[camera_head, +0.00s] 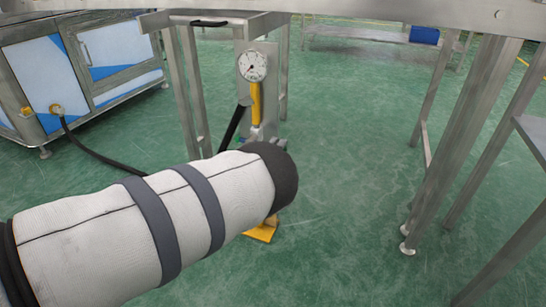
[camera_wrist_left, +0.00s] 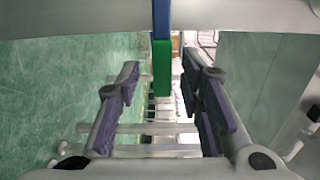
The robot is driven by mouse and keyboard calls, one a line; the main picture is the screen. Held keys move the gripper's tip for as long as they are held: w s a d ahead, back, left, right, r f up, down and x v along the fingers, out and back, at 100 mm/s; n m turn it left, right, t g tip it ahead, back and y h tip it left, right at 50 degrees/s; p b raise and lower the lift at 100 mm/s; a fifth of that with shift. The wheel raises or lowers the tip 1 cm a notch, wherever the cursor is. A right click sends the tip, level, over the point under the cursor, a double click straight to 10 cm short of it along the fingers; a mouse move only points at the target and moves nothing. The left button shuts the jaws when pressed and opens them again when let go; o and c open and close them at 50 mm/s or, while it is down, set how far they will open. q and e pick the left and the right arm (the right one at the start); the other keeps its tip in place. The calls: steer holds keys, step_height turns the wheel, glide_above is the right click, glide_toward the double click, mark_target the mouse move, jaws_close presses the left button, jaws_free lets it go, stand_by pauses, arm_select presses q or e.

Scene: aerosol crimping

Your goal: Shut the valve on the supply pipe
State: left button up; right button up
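A pressure gauge (camera_head: 252,65) with a white dial is mounted on a grey plate under the bench. A yellow upright part (camera_head: 256,103) runs below it. The valve itself I cannot make out clearly; my left arm's white sleeve and dark cuff cover the area below the yellow part. In the left wrist view my left gripper (camera_wrist_left: 160,70) is open, its two purple-padded fingers well apart. A green bar (camera_wrist_left: 161,75) with a blue part (camera_wrist_left: 161,20) above it shows in the gap between the fingers. My right gripper is not in view.
A blue and white cabinet (camera_head: 110,45) with a black hose (camera_head: 95,150) stands at the left. Steel bench legs (camera_head: 465,135) stand at the right. A yellow foot piece (camera_head: 262,232) is on the green floor (camera_head: 350,210), which is clear in the middle.

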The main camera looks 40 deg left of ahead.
arm_select(q)
steer(key=v, duration=1.1)
steer(key=shift+s, duration=0.35)
steer(key=shift+d, duration=0.1)
